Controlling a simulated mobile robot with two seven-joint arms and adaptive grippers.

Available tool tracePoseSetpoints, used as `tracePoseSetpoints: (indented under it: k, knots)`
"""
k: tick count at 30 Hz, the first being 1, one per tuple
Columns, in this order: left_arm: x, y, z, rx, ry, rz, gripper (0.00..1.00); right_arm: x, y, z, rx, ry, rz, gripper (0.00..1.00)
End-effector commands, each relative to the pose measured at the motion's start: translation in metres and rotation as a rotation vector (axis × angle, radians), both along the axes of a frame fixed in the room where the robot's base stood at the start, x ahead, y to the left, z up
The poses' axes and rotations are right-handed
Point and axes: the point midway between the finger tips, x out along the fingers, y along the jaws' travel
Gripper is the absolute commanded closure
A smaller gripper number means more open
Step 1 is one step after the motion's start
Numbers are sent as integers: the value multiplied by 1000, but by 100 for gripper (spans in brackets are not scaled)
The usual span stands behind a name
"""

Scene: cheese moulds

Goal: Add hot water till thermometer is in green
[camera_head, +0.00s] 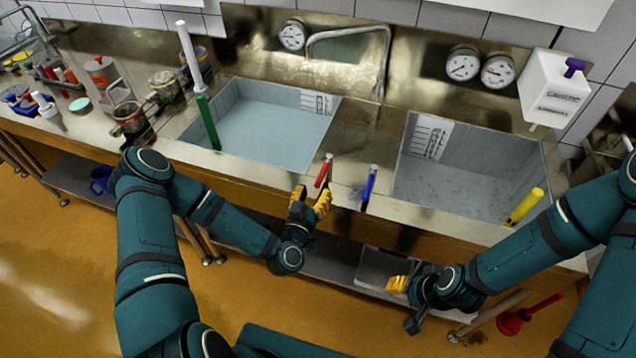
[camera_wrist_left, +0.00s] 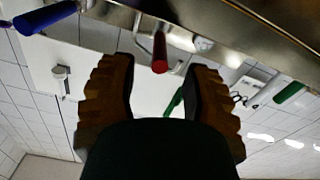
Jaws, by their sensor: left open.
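My left gripper (camera_head: 311,192) has yellow fingers, open, just in front of the red tap handle (camera_head: 323,170) on the counter edge. In the left wrist view the red handle (camera_wrist_left: 160,52) shows between the spread fingertips; I cannot tell whether they touch it. The blue tap handle (camera_head: 370,185) stands to its right. The left sink (camera_head: 270,125) holds pale bluish water below a spout (camera_head: 345,32). Round dials are on the back wall: one (camera_head: 293,35) over the left sink, two (camera_head: 463,64) over the right; their readings are too small. My right gripper (camera_head: 398,284) is low before the counter, its opening unclear.
The right sink (camera_head: 430,180) has a yellow handle (camera_head: 525,206) at its front edge. A green-and-white upright tool (camera_head: 200,100) stands at the left sink's left edge. Pots and jars crowd the left counter. A white dispenser (camera_head: 555,88) hangs at right. A red plunger (camera_head: 515,322) is on the floor.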

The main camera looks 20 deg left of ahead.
Motion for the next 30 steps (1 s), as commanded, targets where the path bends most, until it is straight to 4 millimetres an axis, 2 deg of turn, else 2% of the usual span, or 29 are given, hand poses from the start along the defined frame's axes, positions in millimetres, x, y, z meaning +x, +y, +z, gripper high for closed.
tracePoseSetpoints:
  k: [3,7,19,23,30]
  knots:
    - [17,-1,1,0,-2,0,52,0,0,2,0,0,0,52]
    - [28,-1,0,1,0,1,52,0,0,2,0,0,0,52]
    - [33,-1,0,0,1,0,53,0,0,2,0,0,0,52]
    - [33,-1,0,0,1,0,99,0,0,2,0,0,0,52]
    - [33,-1,0,0,1,0,100,0,0,2,0,0,0,52]
